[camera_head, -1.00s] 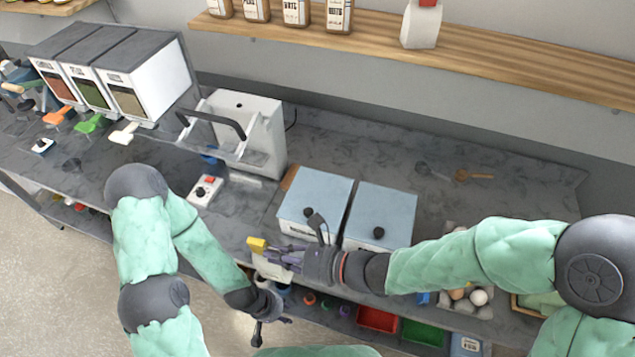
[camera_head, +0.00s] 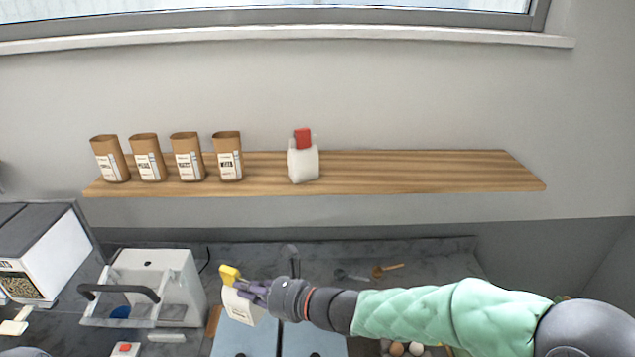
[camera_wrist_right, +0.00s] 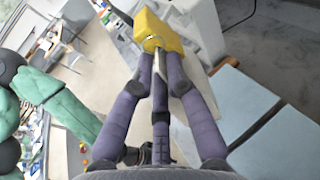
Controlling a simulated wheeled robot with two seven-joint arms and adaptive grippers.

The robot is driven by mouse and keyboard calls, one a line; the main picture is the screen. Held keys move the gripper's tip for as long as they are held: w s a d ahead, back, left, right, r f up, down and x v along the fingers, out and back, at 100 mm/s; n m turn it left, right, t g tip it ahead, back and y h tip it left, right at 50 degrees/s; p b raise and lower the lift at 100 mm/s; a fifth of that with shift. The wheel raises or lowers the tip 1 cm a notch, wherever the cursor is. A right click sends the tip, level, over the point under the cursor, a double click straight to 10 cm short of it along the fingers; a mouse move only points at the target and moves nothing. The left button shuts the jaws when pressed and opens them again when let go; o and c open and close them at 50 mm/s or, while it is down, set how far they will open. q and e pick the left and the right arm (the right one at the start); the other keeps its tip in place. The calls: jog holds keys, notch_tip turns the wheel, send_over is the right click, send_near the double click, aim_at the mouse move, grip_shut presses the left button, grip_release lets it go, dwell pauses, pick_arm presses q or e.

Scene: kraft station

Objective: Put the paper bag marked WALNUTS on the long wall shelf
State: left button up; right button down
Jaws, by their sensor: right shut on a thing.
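The long wooden wall shelf (camera_head: 430,175) runs across the head view. My right gripper (camera_head: 246,288) is shut on a white bag (camera_head: 238,308) with a yellow top or clip (camera_head: 228,274). The bag hangs low in the picture, below the shelf and apart from it. The right wrist view shows the yellow top (camera_wrist_right: 158,38) at my fingertips (camera_wrist_right: 160,68); much of the bag is hidden behind the fingers. My left gripper is not in view.
Several brown paper bags (camera_head: 188,157) stand on the shelf's left part. A white bag with a red top (camera_head: 303,163) stands near its middle. The shelf's right half is clear. A machine with a dark handle (camera_head: 158,288) stands on the counter at lower left.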

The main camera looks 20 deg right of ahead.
jog(key=w+d+r+m+t+h+p, duration=0.3)
jog(key=d+r+m+h+p, duration=0.15)
jog(key=d+r, duration=1.05)
jog(key=w+d+r+m+t+h+p, duration=0.35)
jog(key=d+r+h, duration=0.25)
jog(key=d+r, duration=0.85)
jog(key=w+d+f, duration=0.5)
jog(key=w+f, duration=0.5)
jog(key=w, duration=0.1)
jog(key=shift+w+f+g, duration=0.2)
jog(key=shift+f+g, duration=0.05)
jog(key=shift+g, duration=0.1)
jog(key=c, duration=1.2)
grip_release()
jog(key=shift+a+f, duration=0.1)
jog(key=shift+f, duration=0.05)
jog(key=shift+c, duration=0.2)
